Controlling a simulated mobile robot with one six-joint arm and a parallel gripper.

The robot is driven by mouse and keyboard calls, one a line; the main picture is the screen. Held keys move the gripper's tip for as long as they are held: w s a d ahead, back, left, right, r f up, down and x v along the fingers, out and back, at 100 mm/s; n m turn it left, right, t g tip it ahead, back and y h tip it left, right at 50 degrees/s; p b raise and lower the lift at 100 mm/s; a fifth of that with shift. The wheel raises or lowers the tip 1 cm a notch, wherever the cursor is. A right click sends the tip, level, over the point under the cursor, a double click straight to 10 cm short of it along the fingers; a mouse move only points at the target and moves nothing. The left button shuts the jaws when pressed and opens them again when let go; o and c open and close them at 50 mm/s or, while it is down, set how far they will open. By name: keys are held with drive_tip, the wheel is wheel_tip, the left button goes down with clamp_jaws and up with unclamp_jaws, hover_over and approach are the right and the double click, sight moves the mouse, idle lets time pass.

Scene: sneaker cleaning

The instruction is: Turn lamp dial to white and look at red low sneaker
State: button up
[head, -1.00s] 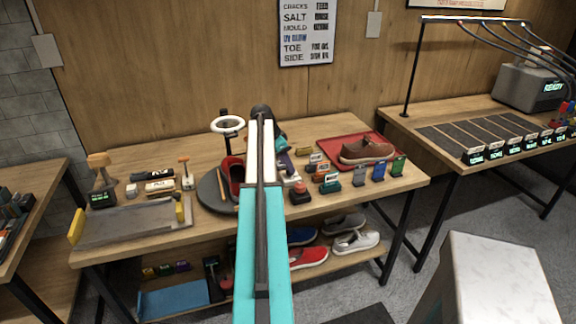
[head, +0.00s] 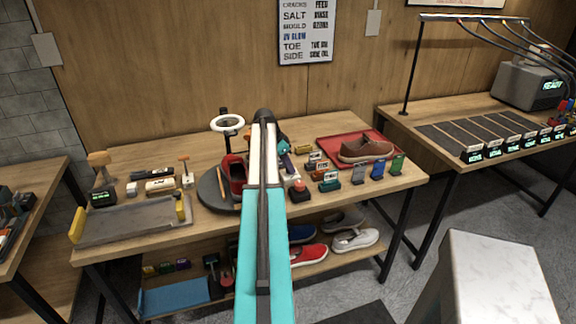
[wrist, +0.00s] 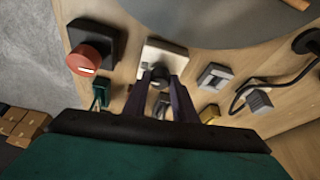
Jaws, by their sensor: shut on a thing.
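The ring lamp (head: 227,124) stands behind the dark round turntable (head: 208,192) on the middle table, and its ring looks white. A red low sneaker (head: 236,172) sits on the turntable, left of my arm, which partly covers that area. In the wrist view, my gripper (wrist: 160,84) is shut on a dark dial knob (wrist: 159,76) on a pale square plate (wrist: 167,53).
A red round button (wrist: 88,58) sits close left of the dial in the wrist view, and a grey switch (wrist: 213,76) sits to its right. A red tray (head: 325,143) holds a brown shoe (head: 367,149). Several small labelled blocks stand before it. More shoes lie on the lower shelf.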

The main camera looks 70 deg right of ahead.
drive_tip(key=shift+n+h+b, duration=0.3)
drive_tip(key=shift+n, duration=0.3)
drive_tip(key=n+t+b, duration=0.1)
drive_tip(key=n, duration=0.1)
drive_tip(key=n+t, duration=0.1)
drive_tip(key=n, duration=0.2)
drive_tip(key=shift+s+h+b, duration=0.2)
drive_tip(key=shift+h+b, duration=0.15)
drive_tip(key=shift+h, duration=0.05)
drive_tip(key=shift+s+r+n+t+b, duration=0.15)
drive_tip(key=shift+n+t, duration=0.45)
drive_tip(key=shift+n, duration=0.8)
drive_tip(key=shift+w+n+t+b, duration=0.15)
drive_tip(key=shift+n+t, duration=0.45)
drive_tip(key=shift+n, duration=0.8)
drive_tip(key=shift+s, duration=0.1)
drive_tip(key=o, duration=1)
drive_tip(key=shift+o, duration=0.2)
